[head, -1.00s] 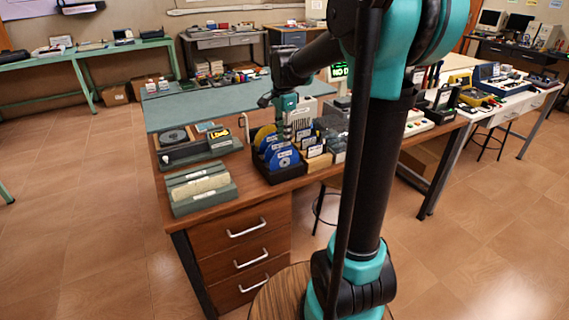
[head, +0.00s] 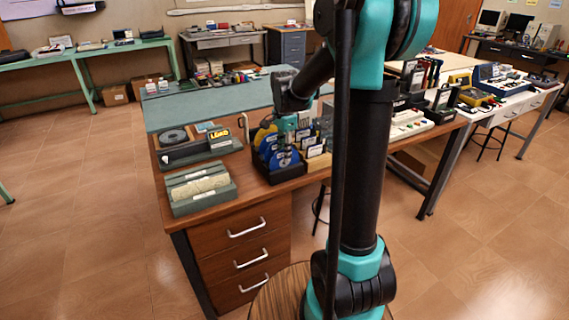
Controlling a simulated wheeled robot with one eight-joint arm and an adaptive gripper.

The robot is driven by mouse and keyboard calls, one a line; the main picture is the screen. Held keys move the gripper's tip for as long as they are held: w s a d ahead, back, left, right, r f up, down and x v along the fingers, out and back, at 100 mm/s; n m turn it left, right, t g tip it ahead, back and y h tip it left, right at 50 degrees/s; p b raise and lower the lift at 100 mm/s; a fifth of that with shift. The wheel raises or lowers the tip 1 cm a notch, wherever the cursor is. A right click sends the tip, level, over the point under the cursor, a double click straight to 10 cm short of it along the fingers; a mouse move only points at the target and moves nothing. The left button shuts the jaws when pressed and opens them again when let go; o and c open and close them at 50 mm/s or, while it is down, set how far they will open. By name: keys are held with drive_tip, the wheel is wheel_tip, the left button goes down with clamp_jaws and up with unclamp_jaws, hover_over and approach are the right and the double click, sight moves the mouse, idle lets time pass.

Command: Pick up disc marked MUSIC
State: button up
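Several blue discs (head: 270,153) stand upright in a dark rack (head: 272,178) near the front edge of the wooden desk. Their markings are too small to read, so I cannot tell which is marked MUSIC. My gripper (head: 285,150) points down at the rack, in front of the discs, and hides part of them. Its fingers are too small and blurred against the discs to show whether they are open, shut or touching a disc.
White-labelled cards (head: 315,151) stand right of the discs. A sign reading LOAD (head: 220,138) and a grey-green box (head: 198,188) are to the left. Switch boxes (head: 408,122) stand farther right.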

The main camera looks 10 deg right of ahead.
clamp_jaws()
